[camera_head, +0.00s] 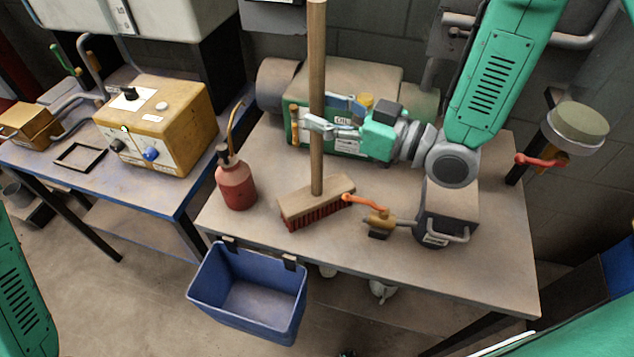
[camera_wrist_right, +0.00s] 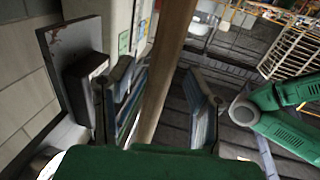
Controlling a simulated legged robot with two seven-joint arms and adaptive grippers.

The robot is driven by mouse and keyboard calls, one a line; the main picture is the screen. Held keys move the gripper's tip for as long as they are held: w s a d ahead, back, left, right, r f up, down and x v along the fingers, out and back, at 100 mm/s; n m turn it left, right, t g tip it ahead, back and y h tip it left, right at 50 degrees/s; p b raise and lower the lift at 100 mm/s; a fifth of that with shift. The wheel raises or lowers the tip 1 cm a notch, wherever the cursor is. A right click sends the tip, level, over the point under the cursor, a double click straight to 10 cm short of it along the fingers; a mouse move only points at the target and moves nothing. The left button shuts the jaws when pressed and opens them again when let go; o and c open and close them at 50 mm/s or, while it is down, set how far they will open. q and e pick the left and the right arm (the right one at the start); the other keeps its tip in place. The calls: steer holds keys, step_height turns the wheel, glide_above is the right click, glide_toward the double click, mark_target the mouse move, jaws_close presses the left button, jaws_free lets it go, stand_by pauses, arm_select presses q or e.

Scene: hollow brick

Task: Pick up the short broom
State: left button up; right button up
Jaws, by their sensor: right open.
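The short broom (camera_head: 317,160) stands upright on the workbench, its wooden handle rising past the top of the head view and its red-bristled head (camera_head: 316,200) resting on the top. My right gripper (camera_head: 322,113) reaches in from the right at the handle's middle height. In the right wrist view the handle (camera_wrist_right: 165,75) passes between the two spread fingers of the open right gripper (camera_wrist_right: 160,85), with gaps visible at both sides. My left gripper is not in view; a green part of my arm shows at the lower left of the head view.
The workbench (camera_head: 420,275) also holds a red oil can (camera_head: 236,182) left of the broom, a valve with an orange handle (camera_head: 378,218) to its right, and a green machine (camera_head: 345,85) behind. A blue bin (camera_head: 248,292) hangs at the front edge. The front right top is clear.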

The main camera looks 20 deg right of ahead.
steer(key=shift+x, duration=0.8)
jaws_close()
steer(key=shift+w+r, duration=0.1)
steer(key=shift+r, duration=0.05)
